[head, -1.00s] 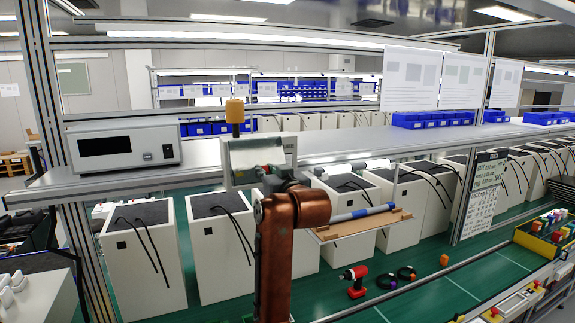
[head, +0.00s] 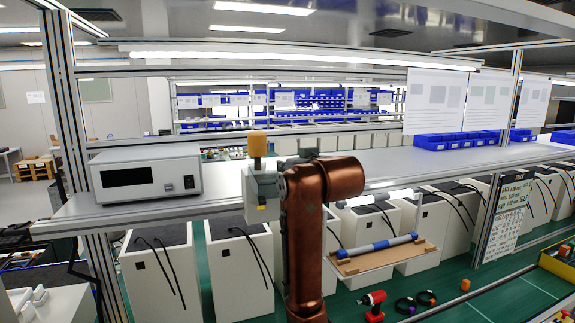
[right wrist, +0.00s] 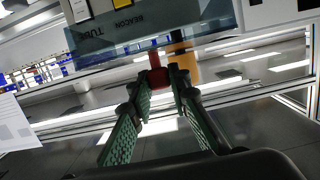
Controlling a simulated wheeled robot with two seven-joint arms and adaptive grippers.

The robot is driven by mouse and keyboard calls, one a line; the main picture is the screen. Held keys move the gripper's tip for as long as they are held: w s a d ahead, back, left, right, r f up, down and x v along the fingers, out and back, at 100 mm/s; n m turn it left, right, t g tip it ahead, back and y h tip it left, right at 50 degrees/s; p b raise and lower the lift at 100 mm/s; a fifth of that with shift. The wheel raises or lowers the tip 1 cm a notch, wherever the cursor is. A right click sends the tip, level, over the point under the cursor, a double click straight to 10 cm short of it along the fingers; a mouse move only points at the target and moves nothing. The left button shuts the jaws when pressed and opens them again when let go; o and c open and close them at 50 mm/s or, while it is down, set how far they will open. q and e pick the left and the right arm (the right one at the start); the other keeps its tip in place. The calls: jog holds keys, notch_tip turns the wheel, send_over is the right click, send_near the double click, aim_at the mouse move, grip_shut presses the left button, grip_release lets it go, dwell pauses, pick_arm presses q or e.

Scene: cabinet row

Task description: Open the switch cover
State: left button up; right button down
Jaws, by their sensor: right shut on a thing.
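A grey switch box (head: 262,188) with an orange beacon (head: 257,143) on top stands at the shelf edge in the head view. My copper-coloured right arm hides its right side and most of my gripper. In the right wrist view, a bluish see-through panel (right wrist: 110,38), seemingly the switch cover, spans the top with "BEACON" lettering. A red tab (right wrist: 157,79) at its lower edge sits between the tips of my right gripper (right wrist: 165,77), which is shut on it. I cannot tell how far the cover is tilted. The orange beacon (right wrist: 183,55) stands just behind. My left gripper is not in view.
A white instrument (head: 145,172) sits left of the box on the grey shelf. A board (head: 380,262) with a blue-grey rod hangs below right. White cabinets (head: 240,270), a red drill (head: 373,304) and blue bins (head: 455,141) are around. The shelf between is clear.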

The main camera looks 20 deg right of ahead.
jog(key=shift+w+r+g+p, duration=0.2)
jog(key=shift+r+g+p, duration=0.15)
jog(key=shift+r, duration=0.1)
jog(key=shift+f, duration=0.1)
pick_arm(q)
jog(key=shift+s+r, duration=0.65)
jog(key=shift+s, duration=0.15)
pick_arm(e)
jog(key=shift+w, duration=0.1)
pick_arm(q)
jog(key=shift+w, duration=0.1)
pick_arm(e)
jog(key=shift+f, duration=0.1)
jog(key=c, duration=1.8)
grip_release()
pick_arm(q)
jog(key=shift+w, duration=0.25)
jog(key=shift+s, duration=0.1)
pick_arm(e)
jog(key=v, duration=1.2)
